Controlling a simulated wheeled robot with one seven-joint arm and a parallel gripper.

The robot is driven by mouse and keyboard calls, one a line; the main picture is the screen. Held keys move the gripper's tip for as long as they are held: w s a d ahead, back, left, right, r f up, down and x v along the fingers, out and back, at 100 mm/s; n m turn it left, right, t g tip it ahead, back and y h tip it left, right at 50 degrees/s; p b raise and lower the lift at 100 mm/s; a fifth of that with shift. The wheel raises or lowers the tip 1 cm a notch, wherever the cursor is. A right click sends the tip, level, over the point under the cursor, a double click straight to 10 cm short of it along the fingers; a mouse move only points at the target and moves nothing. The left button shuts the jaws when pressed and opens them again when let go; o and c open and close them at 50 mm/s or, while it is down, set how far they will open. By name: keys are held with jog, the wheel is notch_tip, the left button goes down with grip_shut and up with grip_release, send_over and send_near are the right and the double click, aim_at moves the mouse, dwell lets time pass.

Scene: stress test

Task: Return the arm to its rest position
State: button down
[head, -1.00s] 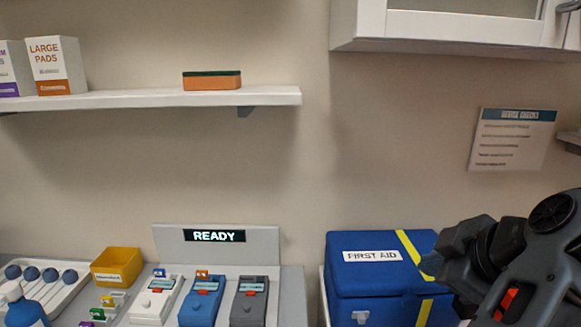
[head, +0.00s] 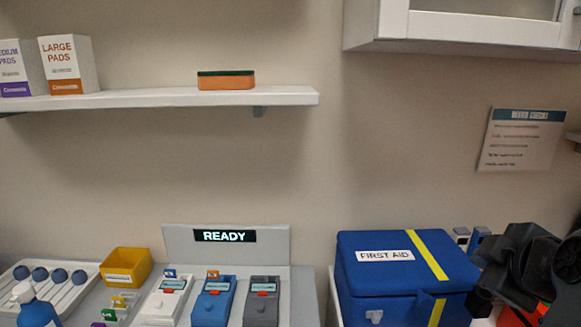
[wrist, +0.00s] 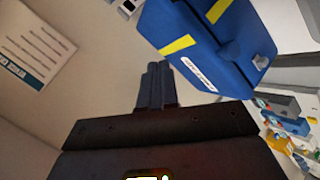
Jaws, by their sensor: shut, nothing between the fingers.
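My arm shows at the right edge of the head view, dark grey and folded, beside the right end of the blue first aid box (head: 390,305). The fingertips cannot be made out there. In the wrist view my gripper (wrist: 157,72) has its two dark fingers together, with nothing between them. The first aid box (wrist: 185,20) lies beyond and to the right of the fingers in that view, apart from them as far as I can tell.
A READY stand (head: 275,240) with several testers, a yellow bin (head: 127,268), a white tray (head: 75,302) and a blue bottle (head: 38,313) fill the counter. Above are a shelf (head: 160,98) and a cabinet (head: 480,30). A notice (head: 522,140) hangs on the wall.

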jog(key=s+d+t+h, duration=0.1)
jog(key=s+d+h, duration=0.1)
jog(key=d, duration=0.3)
jog(key=s+a+f+m+t+y, duration=0.1)
jog(key=s+f+t, duration=0.1)
jog(key=s+f, duration=0.5)
jog(key=s+a+f+t+y, duration=0.15)
jog(key=s+f, duration=0.25)
jog(key=s, duration=0.5)
jog(key=s+a+m+y, duration=0.1)
jog(key=s+a+m, duration=0.3)
jog(key=s, duration=0.6)
jog(key=s+a+m, duration=0.4)
jog(key=s+a, duration=0.3)
jog(key=s, duration=0.4)
jog(key=shift+s+f+m+y, duration=0.3)
jog(key=shift+f+m+y, duration=0.05)
jog(key=shift+f+m, duration=0.1)
jog(key=c, duration=1.9)
grip_release()
jog(key=shift+g, duration=0.25)
